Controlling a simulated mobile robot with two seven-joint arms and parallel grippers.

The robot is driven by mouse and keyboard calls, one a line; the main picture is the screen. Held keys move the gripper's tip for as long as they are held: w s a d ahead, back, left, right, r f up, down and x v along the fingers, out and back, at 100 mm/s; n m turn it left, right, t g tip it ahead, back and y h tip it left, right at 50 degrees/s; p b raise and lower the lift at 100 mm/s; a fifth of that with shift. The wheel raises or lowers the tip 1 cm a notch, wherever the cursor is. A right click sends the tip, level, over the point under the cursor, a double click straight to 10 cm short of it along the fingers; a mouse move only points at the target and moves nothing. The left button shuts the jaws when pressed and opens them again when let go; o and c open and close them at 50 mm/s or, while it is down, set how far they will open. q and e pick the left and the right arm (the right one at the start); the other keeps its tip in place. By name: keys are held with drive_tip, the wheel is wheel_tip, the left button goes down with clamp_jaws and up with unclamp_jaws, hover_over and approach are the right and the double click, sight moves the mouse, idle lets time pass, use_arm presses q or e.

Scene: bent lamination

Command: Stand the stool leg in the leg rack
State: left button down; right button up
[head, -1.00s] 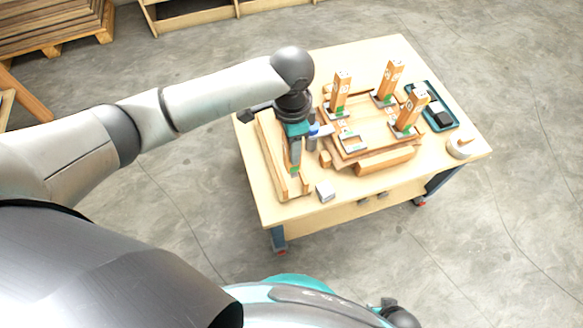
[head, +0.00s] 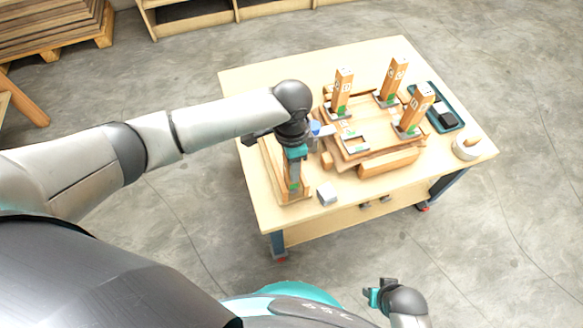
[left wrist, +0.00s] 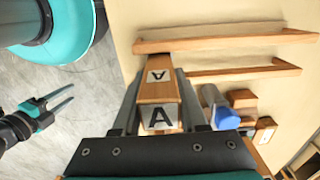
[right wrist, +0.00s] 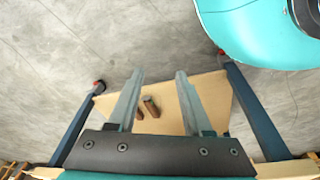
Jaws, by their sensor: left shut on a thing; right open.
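My left gripper (head: 294,158) is shut on a stool leg (head: 294,183), over the wooden cradle (head: 267,168) at the table's left side.
A white block (head: 327,194) sits at the table's front edge. A dark tray (head: 445,122) and a tape roll (head: 466,148) are on the right. The back-left tabletop is clear.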

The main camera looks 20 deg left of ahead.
use_arm(q)
drive_tip(key=shift+f, duration=0.4)
use_arm(e)
drive_tip(key=shift+w+a+r, duration=0.15)
drive_tip(key=shift+w+r, duration=0.05)
drive_tip(key=shift+r, duration=0.2)
use_arm(q)
drive_tip(key=shift+c, duration=2.2)
unclamp_jaws()
drive_tip(key=shift+f, duration=0.15)
drive_tip(key=shift+r, duration=0.7)
drive_tip(key=shift+r+p, duration=0.35)
drive_tip(key=shift+p, duration=0.1)
wheel_tip(320, 180, up, 7)
drive_tip(key=p, duration=0.3)
drive_tip(key=shift+f, duration=0.15)
drive_tip(key=shift+r+p, duration=0.75)
drive_tip(key=shift+r, duration=1.05)
use_arm(e)
drive_tip(key=s+d+f, duration=0.6)
drive_tip(key=s, duration=0.1)
drive_tip(key=shift+s+f, duration=0.25)
drive_tip(key=shift+s, duration=0.1)
